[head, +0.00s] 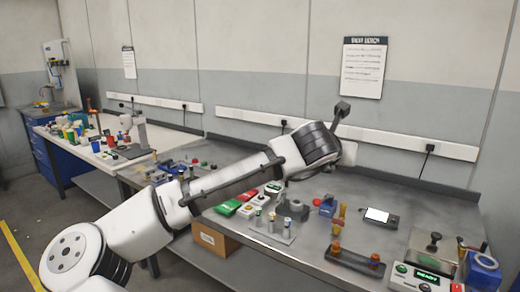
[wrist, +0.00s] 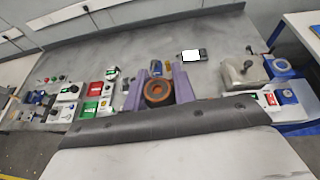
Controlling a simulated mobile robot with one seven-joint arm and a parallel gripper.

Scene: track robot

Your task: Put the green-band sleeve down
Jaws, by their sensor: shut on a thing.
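In the wrist view, my gripper (wrist: 158,88) has its two purple fingers closed on the sides of a round sleeve (wrist: 157,92). The sleeve is seen end-on, with an orange-brown ring around a dark centre. No green band shows on it from this angle. The sleeve is over the grey metal bench (wrist: 225,35); its height above the bench cannot be told. In the head view my arm reaches over the bench, and the gripper and sleeve are hidden behind my wrist.
A dark rack with amber pieces (head: 355,260) stands near the bench front. A pale stand with small posts (head: 273,232), a grey block (head: 292,210) and a green box (head: 225,208) are left of it. A white-screened device (head: 378,215) lies behind, with bare metal around it.

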